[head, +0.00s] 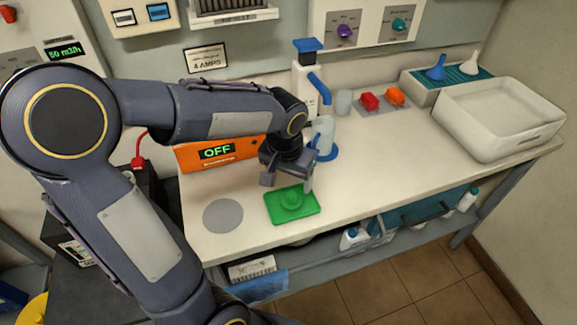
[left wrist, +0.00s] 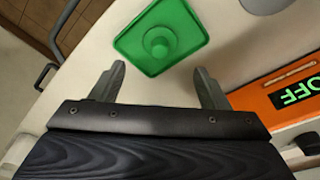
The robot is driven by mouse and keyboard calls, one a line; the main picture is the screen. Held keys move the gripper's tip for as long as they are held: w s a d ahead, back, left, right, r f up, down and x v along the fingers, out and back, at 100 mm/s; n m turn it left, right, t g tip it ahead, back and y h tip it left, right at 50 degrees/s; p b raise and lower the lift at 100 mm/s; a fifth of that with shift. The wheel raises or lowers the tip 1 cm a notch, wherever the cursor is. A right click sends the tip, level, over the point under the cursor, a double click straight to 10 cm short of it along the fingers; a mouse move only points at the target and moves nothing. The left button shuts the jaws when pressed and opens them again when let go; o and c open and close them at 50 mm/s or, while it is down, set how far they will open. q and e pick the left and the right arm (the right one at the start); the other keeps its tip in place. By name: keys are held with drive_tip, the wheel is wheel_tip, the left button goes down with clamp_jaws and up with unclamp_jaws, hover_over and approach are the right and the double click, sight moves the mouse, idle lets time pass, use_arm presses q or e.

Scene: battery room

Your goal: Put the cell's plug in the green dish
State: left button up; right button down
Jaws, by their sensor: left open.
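The green dish (head: 273,211) lies near the front edge of the white bench, and it also shows in the left wrist view (left wrist: 186,14). A round green plug (head: 291,199) with a raised knob sits in the middle of the dish; it also shows in the left wrist view (left wrist: 158,43). My left gripper (head: 288,183) is open and empty, just above and behind the dish. In the left wrist view its fingers (left wrist: 160,72) stand apart, with the plug beyond the tips and nothing between them. My right gripper is out of view.
An orange charger (head: 190,158) reading OFF stands behind the gripper. A grey disc (head: 223,216) lies left of the dish. A blue-topped dispenser (head: 307,75), a red block (head: 369,101) and a white basin (head: 520,142) stand further back. The bench right of the dish is clear.

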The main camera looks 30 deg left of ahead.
use_arm(q)
drive_tip(key=s+d+r+t+h, duration=0.2)
drive_tip(key=s, duration=0.6)
drive_tip(key=s+d+r+n+t+h, duration=0.1)
drive_tip(key=s+d+r+h, duration=0.1)
drive_tip(key=s, duration=0.5)
drive_tip(key=shift+s+r+t, duration=0.2)
drive_tip(key=shift+s+t, duration=0.2)
drive_tip(key=shift+s, duration=0.1)
